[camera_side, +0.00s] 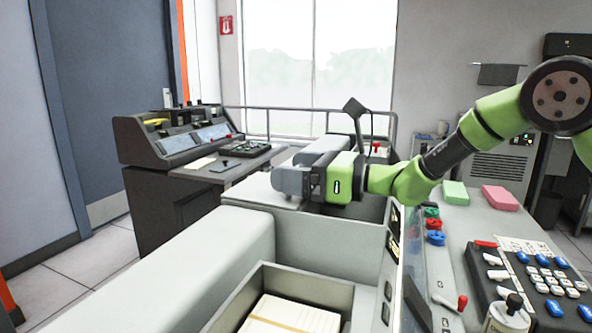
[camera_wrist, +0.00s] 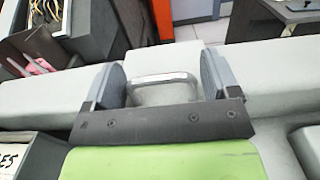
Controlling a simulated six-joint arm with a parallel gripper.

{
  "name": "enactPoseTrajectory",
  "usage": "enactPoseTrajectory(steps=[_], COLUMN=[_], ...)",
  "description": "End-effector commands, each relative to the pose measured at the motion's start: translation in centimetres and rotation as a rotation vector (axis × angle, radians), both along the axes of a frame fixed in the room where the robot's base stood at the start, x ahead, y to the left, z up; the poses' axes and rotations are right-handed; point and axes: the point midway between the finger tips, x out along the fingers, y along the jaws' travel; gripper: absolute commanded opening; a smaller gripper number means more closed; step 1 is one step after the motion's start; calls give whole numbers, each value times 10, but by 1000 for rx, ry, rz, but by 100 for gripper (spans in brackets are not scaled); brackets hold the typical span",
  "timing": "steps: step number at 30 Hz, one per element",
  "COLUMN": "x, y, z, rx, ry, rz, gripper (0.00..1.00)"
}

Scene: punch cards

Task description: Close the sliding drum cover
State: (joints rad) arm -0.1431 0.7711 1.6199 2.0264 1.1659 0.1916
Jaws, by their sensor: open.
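The drum cover is a pale grey panel (camera_wrist: 176,56) with a silvery bar handle (camera_wrist: 163,78) on it in the wrist view. In the side view its pale top (camera_side: 258,190) shows partly, just below and left of my gripper. My gripper (camera_side: 284,180) is open, its two grey fingers level above the machine. In the wrist view my gripper (camera_wrist: 162,68) has one finger on each side of the handle, with a gap visible on both sides. I cannot tell whether a finger touches the cover. The handle is hidden behind the fingers in the side view.
An open bin with cream cards (camera_side: 290,318) sits in the near part of the machine. A keypad panel (camera_side: 535,285), red and blue knobs (camera_side: 435,238), and green and pink blocks (camera_side: 500,198) are at the right. A dark console (camera_side: 180,140) stands at the left.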

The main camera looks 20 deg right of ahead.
Motion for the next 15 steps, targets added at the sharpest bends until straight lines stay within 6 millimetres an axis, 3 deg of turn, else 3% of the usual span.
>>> enactPoseTrajectory(steps=[7,14,15], x=[1,1,1], y=[1,0,0], z=[0,0,0], rx=[-1,-1,-1], ry=[1,-1,-1], rz=[0,-1,-1], gripper=[81,31,30])
